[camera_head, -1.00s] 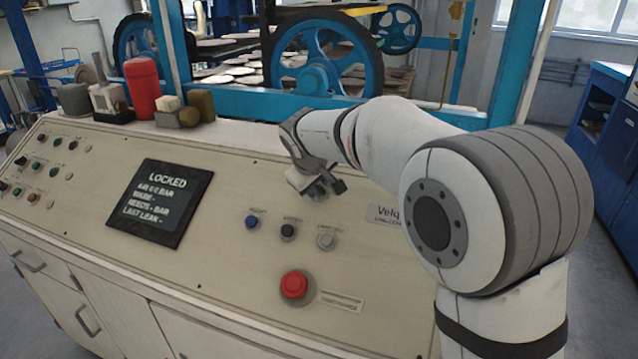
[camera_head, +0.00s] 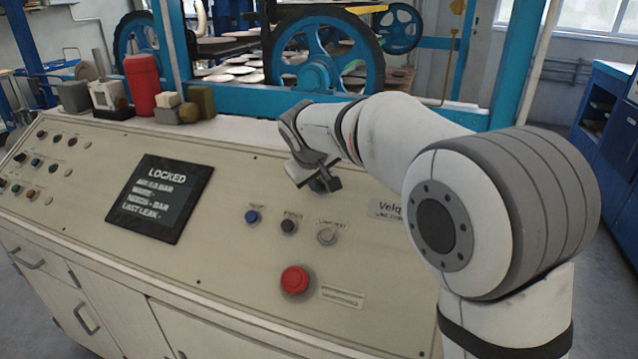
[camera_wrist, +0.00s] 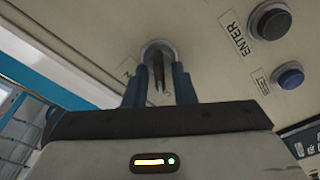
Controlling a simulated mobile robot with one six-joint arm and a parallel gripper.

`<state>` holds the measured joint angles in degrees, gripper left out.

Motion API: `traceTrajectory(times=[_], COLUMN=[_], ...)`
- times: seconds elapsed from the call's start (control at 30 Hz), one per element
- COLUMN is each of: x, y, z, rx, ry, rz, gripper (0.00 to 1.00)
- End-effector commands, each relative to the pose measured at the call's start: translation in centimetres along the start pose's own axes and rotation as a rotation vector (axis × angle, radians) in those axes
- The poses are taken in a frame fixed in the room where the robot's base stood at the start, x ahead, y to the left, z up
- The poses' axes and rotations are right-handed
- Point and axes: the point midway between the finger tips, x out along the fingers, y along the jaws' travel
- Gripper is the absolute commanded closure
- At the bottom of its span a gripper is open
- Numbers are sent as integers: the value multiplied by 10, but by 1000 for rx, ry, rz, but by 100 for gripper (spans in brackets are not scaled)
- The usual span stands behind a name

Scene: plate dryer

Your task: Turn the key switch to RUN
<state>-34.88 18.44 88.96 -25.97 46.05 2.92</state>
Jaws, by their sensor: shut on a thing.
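The key switch (camera_wrist: 160,48) shows in the wrist view as a round metal collar on the beige panel. A thin dark key (camera_wrist: 158,76) stands out from it between my two blue-grey fingers. My gripper (camera_wrist: 158,88) is shut on the key, fingertips close to the collar. In the head view my gripper (camera_head: 320,182) is at the upper middle of the sloped panel and hides the key switch. The switch's position labels are mostly covered, so its setting is not readable. The display (camera_head: 160,200) reads LOCKED.
Blue (camera_head: 252,217), black (camera_head: 289,227) and grey (camera_head: 327,235) buttons lie below my gripper, with a large red button (camera_head: 295,280) lower down. A red cylinder (camera_head: 142,85) and small blocks stand on the panel's back ledge. A blue wheel (camera_head: 325,60) stands behind.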

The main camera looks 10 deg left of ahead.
Motion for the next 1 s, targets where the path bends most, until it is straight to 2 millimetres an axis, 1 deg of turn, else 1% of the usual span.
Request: traceTrajectory(times=[0.03,0.13,0.7,1.0], x=[4,5,3,2], y=[-2,-2,2,3], z=[2,2,2,3], rx=[33,115,638,827], ry=[2,1,0,-1], rz=[4,13,70,92], gripper=[99,99,99,99])
